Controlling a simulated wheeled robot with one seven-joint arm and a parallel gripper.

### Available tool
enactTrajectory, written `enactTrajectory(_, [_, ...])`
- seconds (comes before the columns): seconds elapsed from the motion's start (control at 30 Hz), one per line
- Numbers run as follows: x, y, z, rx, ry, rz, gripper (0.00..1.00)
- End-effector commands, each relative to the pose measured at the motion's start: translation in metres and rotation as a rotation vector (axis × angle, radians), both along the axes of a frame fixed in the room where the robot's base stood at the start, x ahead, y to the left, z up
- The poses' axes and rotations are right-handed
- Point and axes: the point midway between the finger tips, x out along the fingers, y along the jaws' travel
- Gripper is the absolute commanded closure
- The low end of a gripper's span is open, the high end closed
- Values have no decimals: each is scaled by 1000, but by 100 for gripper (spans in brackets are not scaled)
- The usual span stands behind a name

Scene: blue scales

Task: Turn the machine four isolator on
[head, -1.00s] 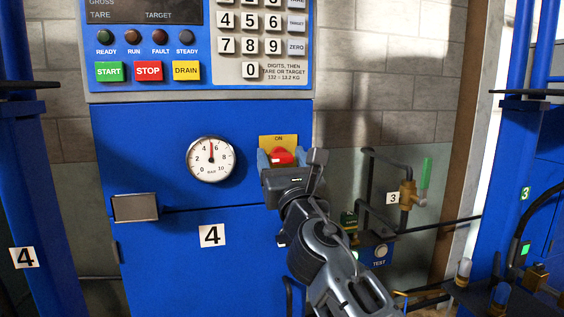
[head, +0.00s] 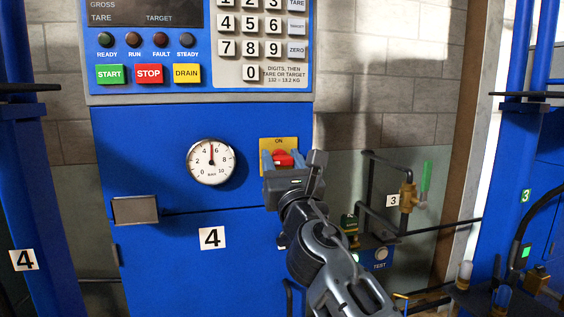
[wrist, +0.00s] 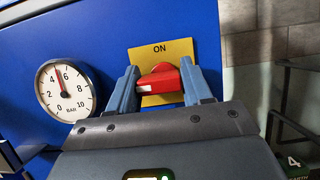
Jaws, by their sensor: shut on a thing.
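The isolator on the blue machine marked 4 (head: 212,238) has a red handle (head: 284,159) on a yellow plate (head: 267,143) with "ON" at its top. In the wrist view the red handle (wrist: 159,80) lies across between the blue fingers, nearly level in the picture. My gripper (head: 282,160) is shut on the handle, one finger at each end. The gripper's fingers (wrist: 160,76) also show in the wrist view. The lower part of the yellow plate is hidden behind the gripper and handle.
A pressure gauge (head: 211,162) sits left of the isolator, and a keypad panel (head: 262,45) with START, STOP and DRAIN buttons is above. A valve with a green handle (head: 426,176) and pipes stand to the right. A silver latch (head: 135,209) is at lower left.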

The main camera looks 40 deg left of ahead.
Motion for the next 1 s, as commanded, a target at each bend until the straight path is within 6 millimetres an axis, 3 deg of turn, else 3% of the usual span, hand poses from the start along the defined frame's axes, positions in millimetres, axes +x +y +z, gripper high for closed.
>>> enactTrajectory(0.37, [-1,1,0,111,130,2,81])
enactTrajectory(1.0, [0,0,4,499,586,-1,81])
